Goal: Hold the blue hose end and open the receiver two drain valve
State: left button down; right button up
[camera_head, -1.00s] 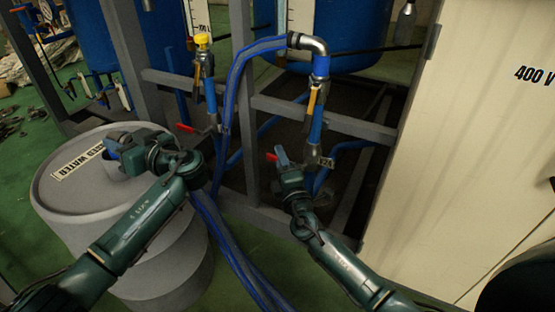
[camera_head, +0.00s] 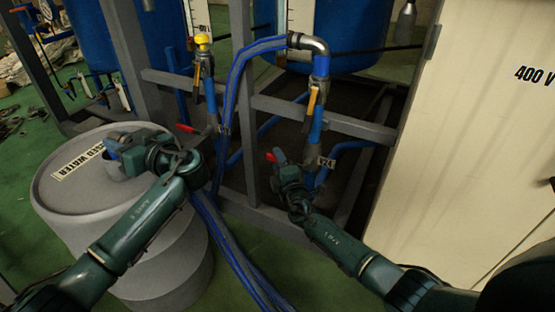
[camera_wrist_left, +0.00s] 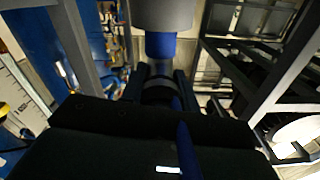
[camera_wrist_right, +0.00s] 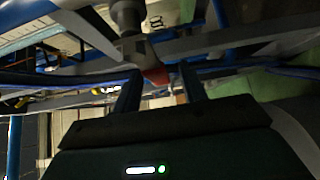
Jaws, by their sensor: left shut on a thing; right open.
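My left gripper (camera_head: 116,148) is shut on the blue hose end (camera_wrist_left: 161,46), which points into the top of the grey drum (camera_head: 180,232). The hose end also shows between the fingers in the left wrist view. My right gripper (camera_head: 278,165) is open at a red valve handle (camera_head: 275,156) low on the right blue pipe (camera_head: 316,125). In the right wrist view the red handle (camera_wrist_right: 157,76) lies between the spread fingertips. Contact with it cannot be told. The valve body is partly hidden by the gripper.
A second red handle (camera_head: 187,128) is on the left pipe, below a yellow-capped fitting (camera_head: 203,40). Grey frame bars (camera_head: 345,120) stand behind my right gripper. A cream cabinet (camera_head: 455,140) bounds the right. Blue hoses (camera_head: 235,255) run down between my arms.

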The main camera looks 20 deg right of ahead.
jog(key=shift+w, duration=0.7)
grip_shut()
